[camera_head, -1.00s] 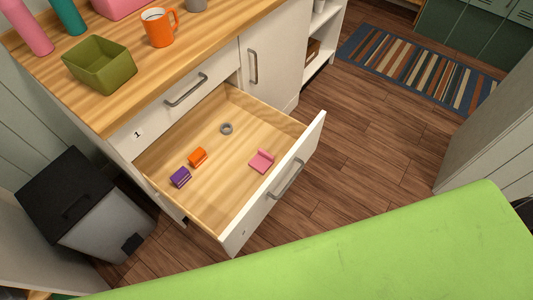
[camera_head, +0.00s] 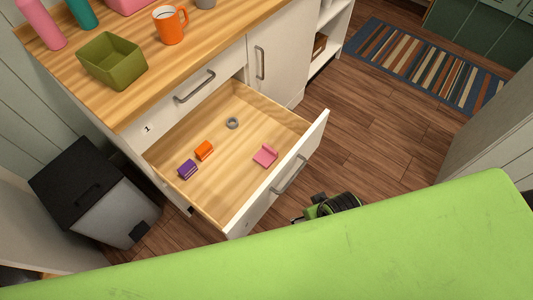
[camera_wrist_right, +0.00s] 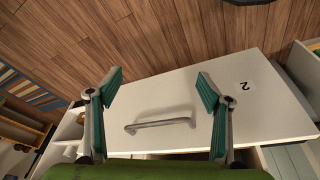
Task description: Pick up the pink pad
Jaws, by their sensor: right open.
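The pink pad (camera_head: 265,156) lies in the open drawer (camera_head: 215,185), near the inner side of its front panel. It is a small pink piece with a raised edge. In the right wrist view, my right gripper (camera_wrist_right: 160,90) is open, with teal finger pads apart and nothing between them. It faces a white drawer front (camera_wrist_right: 240,122) marked 2 with a metal handle (camera_wrist_right: 160,124). The pad does not show in that view. A green and black part of my arm (camera_head: 335,205) shows outside the drawer front in the head view. My left gripper is not in view.
The drawer also holds an orange block (camera_head: 204,150), a purple block (camera_head: 188,169) and a grey ring (camera_head: 232,123). The wooden counter above carries a green bin (camera_head: 112,62) and an orange mug (camera_head: 170,25). A trash bin (camera_head: 95,195) stands left of the drawer.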

